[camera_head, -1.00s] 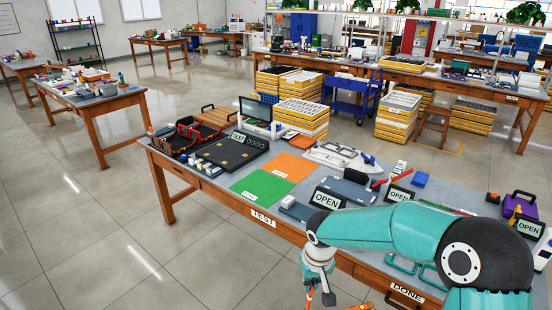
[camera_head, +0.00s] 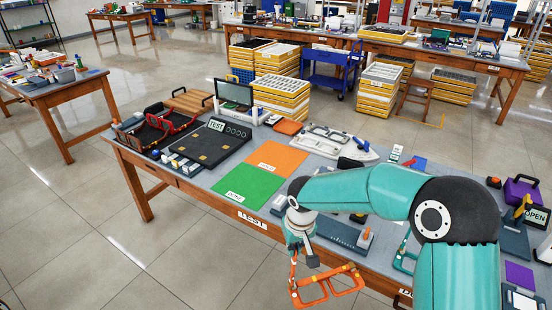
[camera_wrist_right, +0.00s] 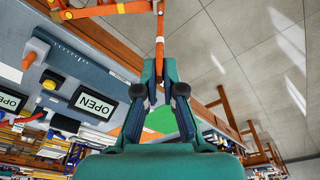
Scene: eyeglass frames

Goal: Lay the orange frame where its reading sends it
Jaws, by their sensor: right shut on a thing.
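The orange frame (camera_head: 335,287) hangs in front of the workbench edge in the head view, above the floor. My right gripper (camera_head: 311,262) is shut on it. In the right wrist view the fingertips (camera_wrist_right: 161,75) close around its thin orange arm (camera_wrist_right: 160,40), and the rims (camera_wrist_right: 112,9) run off the top edge. A black tester (camera_head: 208,147) with a sign reading TEST (camera_head: 217,125) stands on the bench. A green mat (camera_head: 247,187) and an orange mat (camera_head: 275,158) lie beside it; their labels are too small to read surely. My left gripper is not in view.
Red-and-black trays (camera_head: 150,130) stand at the bench's left end. A white tray (camera_head: 322,140) lies behind the orange mat. A teal frame (camera_head: 404,258) lies near the front edge, right of my gripper. An OPEN sign (camera_head: 537,216) stands at the right.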

